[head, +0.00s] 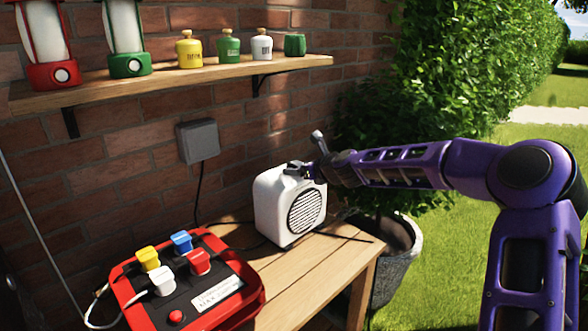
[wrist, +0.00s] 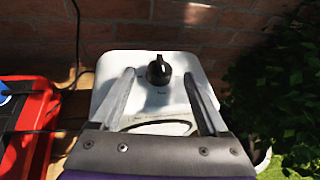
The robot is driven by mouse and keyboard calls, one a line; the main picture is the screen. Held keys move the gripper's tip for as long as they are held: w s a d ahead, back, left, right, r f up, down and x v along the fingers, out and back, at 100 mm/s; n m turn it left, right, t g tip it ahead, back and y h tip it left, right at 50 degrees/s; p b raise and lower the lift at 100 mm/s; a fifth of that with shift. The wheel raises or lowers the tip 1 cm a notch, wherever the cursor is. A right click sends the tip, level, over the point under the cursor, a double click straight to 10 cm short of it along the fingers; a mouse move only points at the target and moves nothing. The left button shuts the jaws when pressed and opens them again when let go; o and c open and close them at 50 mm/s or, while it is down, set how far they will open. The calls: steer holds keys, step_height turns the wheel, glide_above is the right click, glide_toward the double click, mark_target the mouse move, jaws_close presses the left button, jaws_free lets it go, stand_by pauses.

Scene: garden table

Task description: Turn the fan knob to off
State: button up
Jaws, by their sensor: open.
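The white fan (head: 286,206) stands on the wooden table, its round dark grille facing front right in the head view. In the wrist view the fan's top (wrist: 137,70) carries a black knob (wrist: 159,70); faint markings surround it, too small to read. My gripper (head: 296,168) is over the top of the fan. In the wrist view my gripper (wrist: 164,74) is open, one finger on each side of the knob, with gaps between fingers and knob. I cannot tell how high the fingertips are above the fan's top. In the head view the gripper hides the knob.
A red power box (head: 258,300) with several coloured plugs sits left of the fan on the table (head: 335,264). A shelf (head: 190,73) with lanterns and canisters hangs on the brick wall. A grey planter (head: 395,262) with a hedge stands at right.

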mark_target(296, 167)
steer(key=shift+x, duration=1.75)
jaws_close()
